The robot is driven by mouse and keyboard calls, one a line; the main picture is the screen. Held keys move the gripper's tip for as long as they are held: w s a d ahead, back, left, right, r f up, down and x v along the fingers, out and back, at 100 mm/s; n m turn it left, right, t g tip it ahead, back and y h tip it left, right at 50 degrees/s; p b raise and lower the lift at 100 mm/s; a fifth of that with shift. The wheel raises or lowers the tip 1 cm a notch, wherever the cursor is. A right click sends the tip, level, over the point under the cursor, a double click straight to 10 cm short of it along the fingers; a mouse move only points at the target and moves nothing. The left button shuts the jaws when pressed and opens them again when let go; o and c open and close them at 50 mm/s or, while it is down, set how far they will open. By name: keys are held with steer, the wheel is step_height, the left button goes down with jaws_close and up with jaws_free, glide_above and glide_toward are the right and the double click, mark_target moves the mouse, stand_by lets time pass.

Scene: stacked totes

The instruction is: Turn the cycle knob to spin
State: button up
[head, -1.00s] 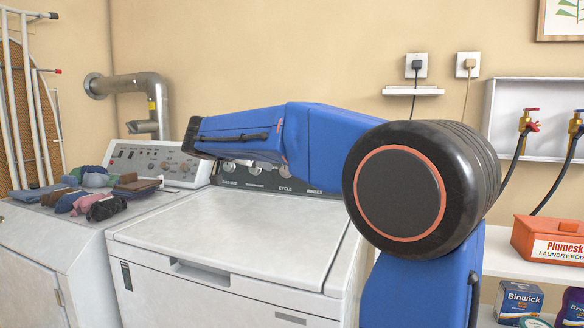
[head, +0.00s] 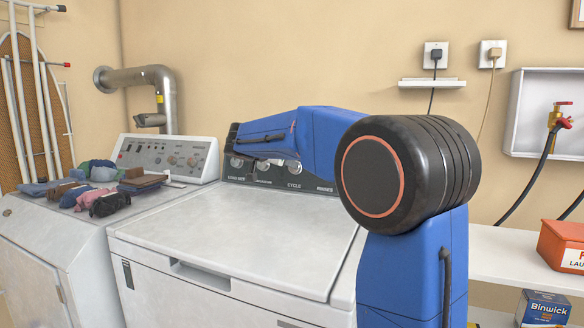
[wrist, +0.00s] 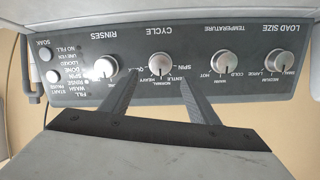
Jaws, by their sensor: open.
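The cycle knob (wrist: 162,64) is a silver dial on the washer's dark control panel (wrist: 100,60), under the word CYCLE in the wrist view, where the lettering is upside down. SPIN, GENTLE, NORMAL and HEAVY are printed around it. Its pointer seems to face the NORMAL side, but the mark is too small to be sure. My gripper (wrist: 157,76) is open, with one dark finger to each side of the cycle knob and a visible gap on both sides. The cycle knob also shows in the head view (head: 295,168); the fingers are hard to make out there.
The temperature knob (wrist: 222,62) and load size knob (wrist: 276,60) lie to the right in the wrist view, the rinses knob (wrist: 104,60) to the left. The washer lid (head: 240,235) is closed and clear. Folded clothes (head: 103,190) lie on the neighbouring machine.

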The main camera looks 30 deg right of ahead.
steer(key=x, duration=0.8)
steer(key=shift+c, duration=0.3)
steer(key=c, duration=1)
